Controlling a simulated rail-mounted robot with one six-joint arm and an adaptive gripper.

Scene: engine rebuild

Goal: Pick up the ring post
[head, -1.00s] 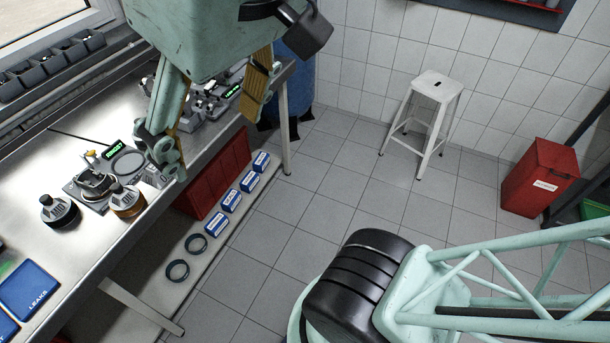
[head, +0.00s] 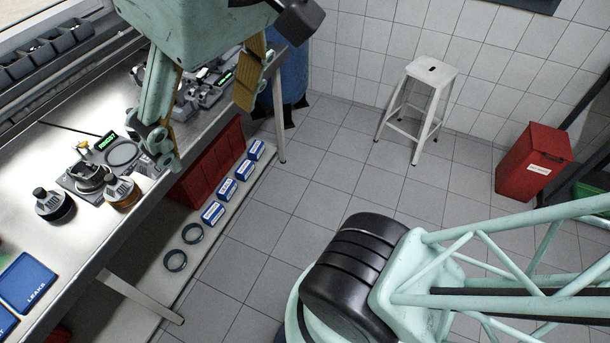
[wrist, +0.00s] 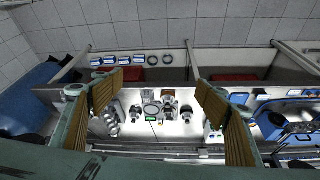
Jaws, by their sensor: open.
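My gripper (head: 205,128) is open and empty, raised over the front edge of the metal workbench (head: 75,240). Its padded fingers spread wide on both sides in the wrist view (wrist: 160,88). I cannot tell for certain which thing is the ring post. On the bench, left of the gripper, a dark round part (head: 92,177) sits on a small grey device with a brass-coloured knob. Beside it are a grey-topped part with an orange-brown base (head: 122,192) and a similar one with a black base (head: 54,205). The fingers touch none of these.
A green-lit display (head: 107,140) and grey round plate (head: 123,153) stand close by. Grey bins (head: 45,58) line the bench back. Blue trays (head: 28,283) lie near. Blue boxes (head: 228,189) and dark rings (head: 192,233) rest on the lower shelf. A white stool (head: 430,75) stands on open floor.

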